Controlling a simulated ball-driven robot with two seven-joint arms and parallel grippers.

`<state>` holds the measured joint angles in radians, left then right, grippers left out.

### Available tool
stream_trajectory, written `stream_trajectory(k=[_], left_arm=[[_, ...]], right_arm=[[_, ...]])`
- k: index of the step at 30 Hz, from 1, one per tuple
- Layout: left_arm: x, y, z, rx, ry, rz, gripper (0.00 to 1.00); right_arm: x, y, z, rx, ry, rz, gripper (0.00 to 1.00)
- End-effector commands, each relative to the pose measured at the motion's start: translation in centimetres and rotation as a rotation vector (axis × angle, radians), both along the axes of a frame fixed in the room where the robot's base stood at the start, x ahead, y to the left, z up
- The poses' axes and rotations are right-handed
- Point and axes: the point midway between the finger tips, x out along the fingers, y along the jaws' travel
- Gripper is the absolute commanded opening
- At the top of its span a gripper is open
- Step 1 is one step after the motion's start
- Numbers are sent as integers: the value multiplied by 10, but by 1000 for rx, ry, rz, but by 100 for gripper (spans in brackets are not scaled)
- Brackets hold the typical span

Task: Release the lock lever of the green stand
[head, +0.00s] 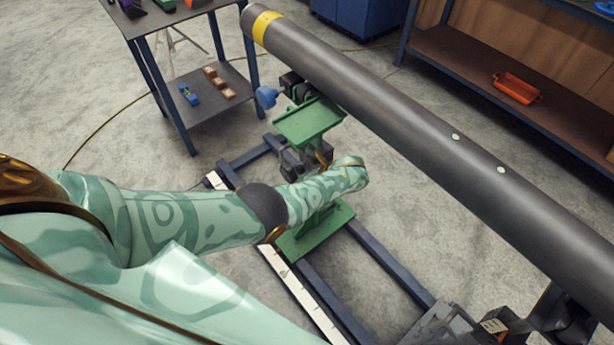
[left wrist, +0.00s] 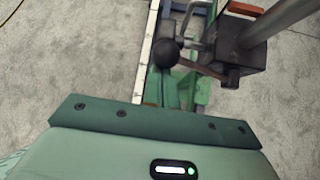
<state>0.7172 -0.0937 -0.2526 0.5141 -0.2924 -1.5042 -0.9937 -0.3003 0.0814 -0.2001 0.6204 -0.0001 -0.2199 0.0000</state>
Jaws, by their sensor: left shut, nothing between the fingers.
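The green stand (head: 309,122) stands under the long grey pipe (head: 400,110), its green foot (head: 318,235) on dark rails. In the left wrist view its green base (left wrist: 183,92) lies below a dark block (left wrist: 240,65) on a grey post. A black ball knob (left wrist: 165,53), which looks like the end of the lock lever, sits left of that block. My left gripper (head: 350,172) is in front of the stand's column and hides part of it. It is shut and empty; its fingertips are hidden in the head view. Contact with the knob cannot be told. My right gripper is not in view.
A dark table (head: 197,20) with a lower shelf stands at the back left. The pipe crosses above the rails. A blue knob (head: 266,97) sticks out beside the stand's top.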

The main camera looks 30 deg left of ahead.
Motion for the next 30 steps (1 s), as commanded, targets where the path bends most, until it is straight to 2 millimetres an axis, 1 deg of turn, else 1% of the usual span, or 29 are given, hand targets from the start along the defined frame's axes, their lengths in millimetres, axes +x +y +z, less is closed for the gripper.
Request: stream_trajectory(k=[1,6,12,18,30], left_arm=[[2,-3,8,2,-6,-2,0],[-1,-21,30,1,-8,-3,0],[-7,-42,50,0,-5,-3,0],[-9,-49,55,1,-1,1,0],[-10,-50,53,0,0,0,0]], right_arm=[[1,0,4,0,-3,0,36],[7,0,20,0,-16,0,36],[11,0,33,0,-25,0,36],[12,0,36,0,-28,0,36],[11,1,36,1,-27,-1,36]])
